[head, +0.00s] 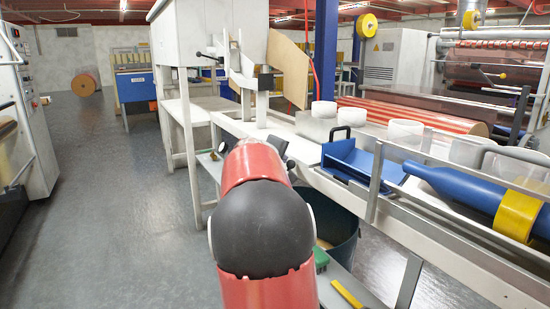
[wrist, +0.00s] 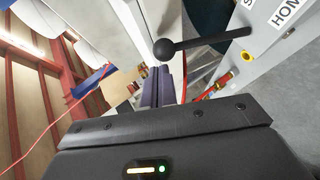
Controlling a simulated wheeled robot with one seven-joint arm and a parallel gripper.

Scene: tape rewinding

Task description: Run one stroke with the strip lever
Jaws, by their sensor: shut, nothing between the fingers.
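In the wrist view a lever with a black ball knob (wrist: 164,48) and a dark rod stands out from a grey panel (wrist: 262,75). The panel carries partly cut-off lettering, "S" and "HOM". My gripper (wrist: 158,72) is shut and empty, its dark fingers pressed together. The knob appears just beyond the fingertips, with no clear contact; the exact gap cannot be told. In the head view my red arm with its black joint hides most of the gripper.
A blue tray (head: 352,160) and a blue roller with a yellow band (head: 517,214) lie along the white bench on the right. A dark bin (head: 338,226) stands below. Another ball-ended lever (head: 199,54) sits on the white machine. The grey floor at left is clear.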

